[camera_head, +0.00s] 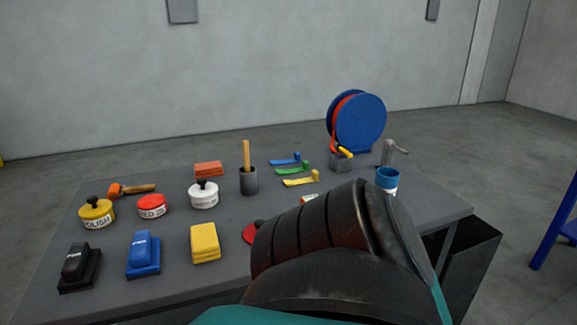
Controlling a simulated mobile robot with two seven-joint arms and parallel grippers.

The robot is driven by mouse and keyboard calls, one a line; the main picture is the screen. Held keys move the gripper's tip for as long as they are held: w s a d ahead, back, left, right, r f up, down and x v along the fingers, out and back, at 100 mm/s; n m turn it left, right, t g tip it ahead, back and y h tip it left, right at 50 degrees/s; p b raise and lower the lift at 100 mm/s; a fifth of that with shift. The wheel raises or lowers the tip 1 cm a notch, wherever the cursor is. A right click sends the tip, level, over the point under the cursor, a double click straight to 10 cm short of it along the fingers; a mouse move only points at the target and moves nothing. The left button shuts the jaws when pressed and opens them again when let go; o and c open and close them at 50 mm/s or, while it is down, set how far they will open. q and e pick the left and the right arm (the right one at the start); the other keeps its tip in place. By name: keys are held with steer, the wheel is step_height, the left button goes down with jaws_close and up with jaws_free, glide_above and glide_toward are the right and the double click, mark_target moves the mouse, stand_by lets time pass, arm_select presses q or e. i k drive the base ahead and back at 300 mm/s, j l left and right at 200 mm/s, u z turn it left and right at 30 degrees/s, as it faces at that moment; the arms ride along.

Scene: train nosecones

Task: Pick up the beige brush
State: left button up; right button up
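No brush with plainly beige bristles shows. A tan wooden handle (246,154) stands upright in a dark grey cup (249,182) near the middle of the table. Its lower end is hidden inside the cup, so I cannot tell whether it is the beige brush. Three small brush-like tools lie right of the cup: blue (284,161), green (292,169) and yellow (301,180). Neither of my grippers is recognisable in this view, and none is seen touching these things.
The grey table (180,277) also bears a white tin (203,198), a red tin (152,207), a yellow tin (96,213), a yellow sponge-like block (204,243) and a blue reel (361,121). A large dark ribbed form close to the camera hides the front right.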

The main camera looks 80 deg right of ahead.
mark_target(245, 143)
steer(key=z, duration=2.3)
steer(key=l+z, duration=0.25)
steer(key=k+l+z, duration=0.1)
steer(key=l+z, duration=0.15)
steer(key=l, duration=0.1)
